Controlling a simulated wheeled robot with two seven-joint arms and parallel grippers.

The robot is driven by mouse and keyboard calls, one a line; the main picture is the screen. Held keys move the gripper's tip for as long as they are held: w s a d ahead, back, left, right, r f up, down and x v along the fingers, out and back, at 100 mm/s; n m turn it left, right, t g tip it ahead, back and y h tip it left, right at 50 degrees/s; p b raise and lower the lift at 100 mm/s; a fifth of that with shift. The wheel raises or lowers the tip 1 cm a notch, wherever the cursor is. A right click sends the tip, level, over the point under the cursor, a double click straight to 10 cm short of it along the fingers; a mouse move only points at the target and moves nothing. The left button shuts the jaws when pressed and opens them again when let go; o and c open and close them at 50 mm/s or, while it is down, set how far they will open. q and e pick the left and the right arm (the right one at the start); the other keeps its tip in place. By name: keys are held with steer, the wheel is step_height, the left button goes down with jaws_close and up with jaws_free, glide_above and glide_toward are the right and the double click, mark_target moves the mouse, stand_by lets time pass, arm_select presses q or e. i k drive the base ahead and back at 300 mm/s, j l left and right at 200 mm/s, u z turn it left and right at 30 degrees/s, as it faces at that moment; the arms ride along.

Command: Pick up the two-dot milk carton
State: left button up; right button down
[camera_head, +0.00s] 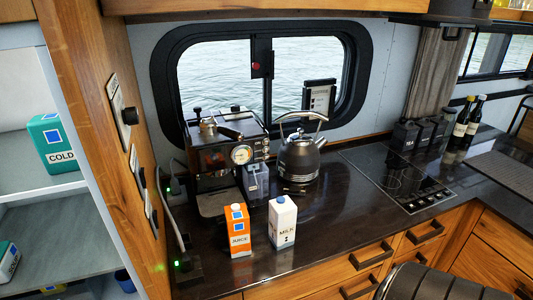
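The white milk carton (282,222) stands upright on the dark counter near its front edge. It has a blue cap, the word MILK, and small dark marks low on its front that are too small to count surely. An orange and white juice carton (238,232) stands upright just to its left, with a small gap between them. Neither of my grippers is in view, and nothing touches the milk carton.
A coffee machine (222,158) and a kettle (299,160) stand behind the cartons. A cooktop (395,178) lies to the right. Bottles and dark canisters (405,135) stand farther right. A dark ribbed object (430,283) fills the bottom right. Counter right of the milk is clear.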

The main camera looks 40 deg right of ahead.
mark_target(282, 212)
steer(key=z, duration=1.55)
steer(key=i+l+u, duration=0.15)
steer(key=l, duration=0.2)
steer(key=i+l+u, duration=0.1)
steer(key=l, duration=0.25)
steer(key=i+l+u, duration=0.15)
steer(key=l, duration=0.25)
steer(key=k, duration=0.05)
